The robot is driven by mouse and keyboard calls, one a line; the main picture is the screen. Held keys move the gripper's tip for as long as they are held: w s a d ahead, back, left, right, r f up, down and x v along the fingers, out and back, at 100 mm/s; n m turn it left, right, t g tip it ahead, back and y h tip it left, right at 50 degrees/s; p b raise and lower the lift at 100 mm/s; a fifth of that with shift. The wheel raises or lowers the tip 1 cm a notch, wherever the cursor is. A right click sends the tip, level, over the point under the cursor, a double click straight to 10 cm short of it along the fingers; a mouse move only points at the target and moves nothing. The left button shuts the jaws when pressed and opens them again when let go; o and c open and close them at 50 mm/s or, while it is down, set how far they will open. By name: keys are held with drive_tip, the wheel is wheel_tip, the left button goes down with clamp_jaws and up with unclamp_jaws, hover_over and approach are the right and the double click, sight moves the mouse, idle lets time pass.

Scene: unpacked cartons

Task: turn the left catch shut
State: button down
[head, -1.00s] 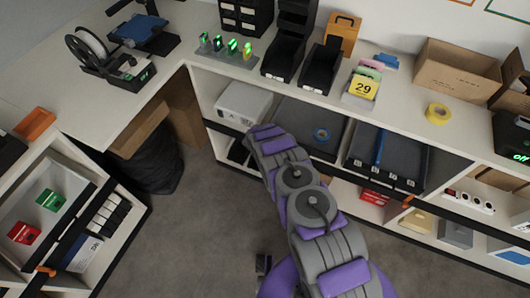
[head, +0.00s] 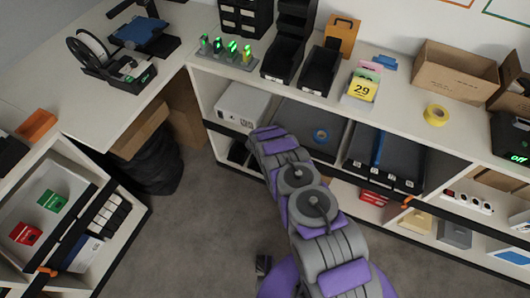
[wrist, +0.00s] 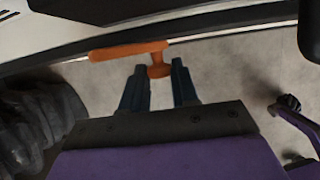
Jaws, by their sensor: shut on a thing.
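An orange catch (wrist: 125,51) with a long bar and a short knob shows in the wrist view. Its bar lies nearly level, roughly along the dark shelf edge above it. My gripper (wrist: 159,68) is shut on the catch's knob, with one dark finger on each side. The bar reaches out past the left finger. In the head view my arm hides the gripper and this catch. Another orange catch (head: 407,201) sits on the shelf edge to the right of my arm.
A third orange catch (head: 46,271) is on the left shelf unit. A white box (head: 242,106) and dark trays (head: 370,160) sit in the back shelf. A black bag (head: 155,165) stands in the corner, left of my arm. The grey floor (head: 190,240) is open.

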drive_tip(key=shift+s+d+f+m+t+y+p, duration=0.1)
drive_tip(key=shift+d+m+t+y+p, duration=0.3)
drive_tip(key=shift+y, duration=0.85)
drive_tip(key=shift+s+f+m+t+y+b, duration=0.1)
drive_tip(key=shift+f+m+t+y, duration=0.1)
drive_tip(key=shift+t+y, duration=0.75)
drive_tip(key=shift+s+d+f+m+t+y+p, duration=0.1)
drive_tip(key=shift+d+m+t+y+p, duration=0.15)
drive_tip(key=shift+y, duration=1.25)
drive_tip(key=shift+r, duration=0.1)
drive_tip(key=c, duration=0.9)
unclamp_jaws()
drive_tip(key=p+v, duration=0.6)
drive_tip(key=v, duration=1.1)
drive_tip(key=shift+d+p, duration=0.1)
drive_tip(key=shift+p, duration=0.2)
